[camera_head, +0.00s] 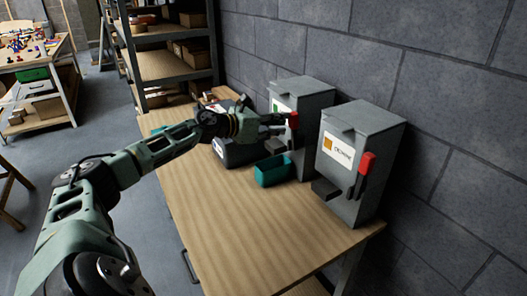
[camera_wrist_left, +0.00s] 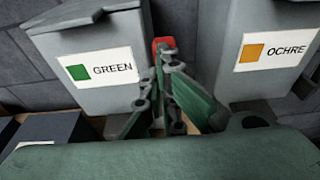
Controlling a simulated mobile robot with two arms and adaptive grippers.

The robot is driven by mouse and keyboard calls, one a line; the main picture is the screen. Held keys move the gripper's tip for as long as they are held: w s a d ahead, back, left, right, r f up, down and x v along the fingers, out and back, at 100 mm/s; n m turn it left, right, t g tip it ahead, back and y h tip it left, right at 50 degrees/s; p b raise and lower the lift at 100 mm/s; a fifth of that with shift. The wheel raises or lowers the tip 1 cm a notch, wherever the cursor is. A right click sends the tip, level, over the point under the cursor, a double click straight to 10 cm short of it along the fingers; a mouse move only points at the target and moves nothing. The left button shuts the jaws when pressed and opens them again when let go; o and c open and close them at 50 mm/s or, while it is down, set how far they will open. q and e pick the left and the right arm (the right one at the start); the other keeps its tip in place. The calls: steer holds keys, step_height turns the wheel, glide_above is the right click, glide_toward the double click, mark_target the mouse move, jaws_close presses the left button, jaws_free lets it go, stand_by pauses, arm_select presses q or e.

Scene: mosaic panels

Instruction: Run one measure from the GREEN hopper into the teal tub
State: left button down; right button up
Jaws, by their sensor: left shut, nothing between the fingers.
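The GREEN hopper (camera_head: 312,97) is a grey box at the back of the bench, with a green-square label partly hidden by my arm. Its label reads clearly in the left wrist view (camera_wrist_left: 100,68). Its red-tipped lever (camera_head: 294,119) is on the right of its front; the red tip (camera_wrist_left: 163,43) shows just beyond my fingertips. My left gripper (camera_head: 280,119) is shut and empty at the lever; whether it touches is unclear. My right gripper is out of view.
The OCHRE hopper (camera_head: 368,135), with its own red lever (camera_head: 364,168), stands close to the right. A dark bin (camera_head: 238,155) is left of the tub. The bench front (camera_head: 230,220) is clear. A grey block wall (camera_head: 430,60) is behind.

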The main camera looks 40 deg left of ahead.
arm_select(q)
steer(key=shift+w+d+r, duration=0.15)
steer(key=shift+w+r, duration=0.1)
steer(key=shift+w, duration=0.35)
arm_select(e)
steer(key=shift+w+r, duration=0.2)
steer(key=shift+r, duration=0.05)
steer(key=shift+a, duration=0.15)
